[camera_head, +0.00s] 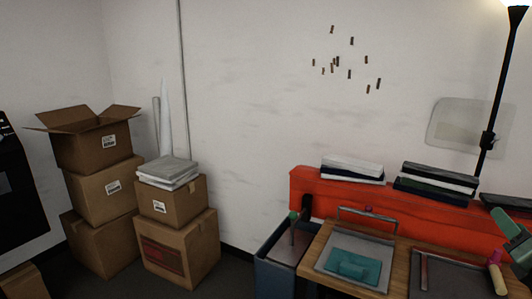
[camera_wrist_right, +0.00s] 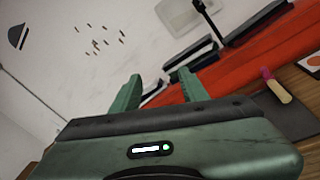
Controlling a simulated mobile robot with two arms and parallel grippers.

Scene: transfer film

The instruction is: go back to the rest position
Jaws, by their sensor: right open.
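My right gripper (camera_head: 511,233) shows at the right edge of the head view, with its green fingers apart and nothing between them. It is above the right end of the wooden bench (camera_head: 398,262). In the right wrist view, both green fingers of the right gripper (camera_wrist_right: 157,88) point up and stand apart, with the red shelf (camera_wrist_right: 232,72) and the white wall behind them. My left gripper is not in either view.
A black lamp pole (camera_head: 499,90) rises behind. Cardboard boxes (camera_head: 180,245) are stacked at left.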

